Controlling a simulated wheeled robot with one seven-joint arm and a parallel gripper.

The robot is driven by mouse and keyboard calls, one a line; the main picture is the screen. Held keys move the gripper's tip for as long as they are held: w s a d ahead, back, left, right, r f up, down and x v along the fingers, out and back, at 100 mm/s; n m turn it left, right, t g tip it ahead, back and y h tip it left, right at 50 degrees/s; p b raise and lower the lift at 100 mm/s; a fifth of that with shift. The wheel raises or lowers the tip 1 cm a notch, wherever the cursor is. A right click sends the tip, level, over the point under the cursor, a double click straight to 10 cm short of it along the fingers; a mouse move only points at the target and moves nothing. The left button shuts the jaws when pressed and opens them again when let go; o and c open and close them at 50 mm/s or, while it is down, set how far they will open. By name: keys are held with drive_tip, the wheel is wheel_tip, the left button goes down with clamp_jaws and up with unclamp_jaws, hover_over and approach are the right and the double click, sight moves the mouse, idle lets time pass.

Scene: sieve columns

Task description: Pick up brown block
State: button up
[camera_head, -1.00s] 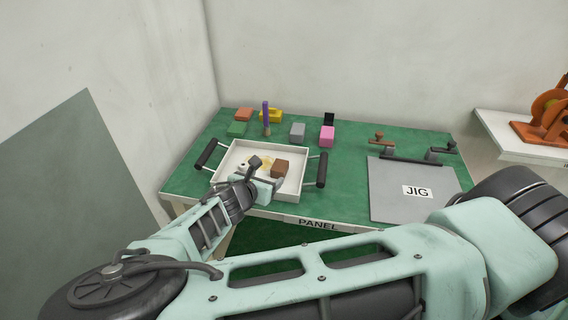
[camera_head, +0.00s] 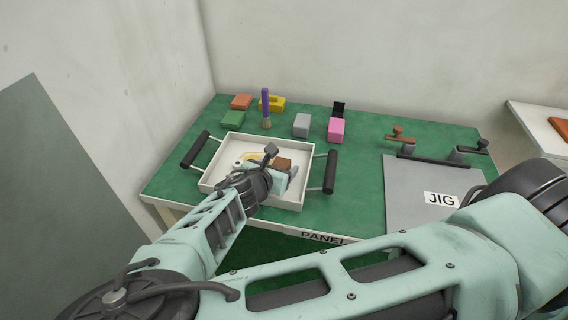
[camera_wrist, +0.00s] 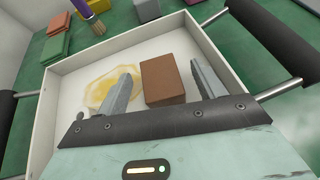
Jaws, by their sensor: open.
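The brown block (camera_wrist: 162,80) lies in the white tray (camera_wrist: 52,110). It also shows in the head view (camera_head: 284,162), partly hidden by my gripper. In the wrist view my gripper (camera_wrist: 162,82) is open, with one grey finger to the left of the block and one to the right. The block is between the fingers, with a visible gap on each side; I cannot tell how far below the fingertips it sits. A yellowish stain (camera_wrist: 108,90) shows on the tray floor left of the block, partly behind the left finger.
The tray's black handles (camera_head: 330,172) stand at its left and right. The JIG plate (camera_head: 415,185) lies right.

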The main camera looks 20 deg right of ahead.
drive_tip(key=c, duration=1.1)
drive_tip(key=shift+c, duration=0.2)
